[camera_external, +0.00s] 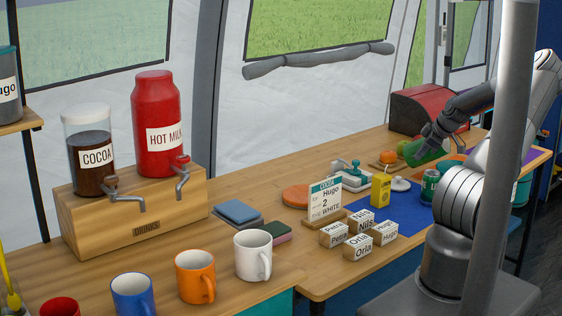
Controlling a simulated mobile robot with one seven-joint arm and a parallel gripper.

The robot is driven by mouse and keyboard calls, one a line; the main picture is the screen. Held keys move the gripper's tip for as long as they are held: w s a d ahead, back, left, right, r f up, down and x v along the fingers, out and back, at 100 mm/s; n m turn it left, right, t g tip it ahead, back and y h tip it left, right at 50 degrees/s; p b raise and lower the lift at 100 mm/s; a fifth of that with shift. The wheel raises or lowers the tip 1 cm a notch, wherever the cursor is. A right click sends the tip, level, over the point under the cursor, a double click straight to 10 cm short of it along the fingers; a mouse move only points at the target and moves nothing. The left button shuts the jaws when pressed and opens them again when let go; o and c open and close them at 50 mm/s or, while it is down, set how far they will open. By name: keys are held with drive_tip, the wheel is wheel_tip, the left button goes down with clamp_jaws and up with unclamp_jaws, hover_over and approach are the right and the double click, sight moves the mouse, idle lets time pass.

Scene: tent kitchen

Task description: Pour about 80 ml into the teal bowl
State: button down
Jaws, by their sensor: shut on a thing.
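My gripper (430,138) is at the back right of the counter, jaws down. It is shut on a green object (426,156), perhaps a bottle, which looks tilted. Its mouth and contents cannot be made out.
A red box (425,108) stands behind the gripper. A blue mat (395,216) carries a yellow carton (381,188) and green can (430,187). Left are name blocks (360,222), an order card (326,198), several mugs (253,255) and the drinks stand (140,215).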

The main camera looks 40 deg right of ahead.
drive_tip(key=shift+r+t, duration=0.25)
drive_tip(key=shift+t, duration=0.15)
drive_tip(key=shift+d+r+n+t+p, duration=0.1)
drive_tip(key=shift+r+n+t+p, duration=0.1)
drive_tip(key=shift+n+t+p, duration=0.3)
drive_tip(key=shift+w+d+f+n+t+p, duration=0.15)
drive_tip(key=shift+n+t+p, duration=0.25)
drive_tip(key=shift+n+p, duration=0.55)
drive_tip(key=shift+d+n+t+h+p, duration=0.15)
drive_tip(key=shift+n+t+h+p, duration=0.25)
drive_tip(key=shift+n+p, duration=0.45)
drive_tip(key=shift+s+r+n+t+p, duration=0.25)
drive_tip(key=shift+n+t+p, duration=0.15)
drive_tip(key=shift+t+p, duration=0.6)
drive_tip(key=shift+p, duration=0.45)
drive_tip(key=shift+a, duration=0.25)
drive_tip(key=shift+s, duration=0.15)
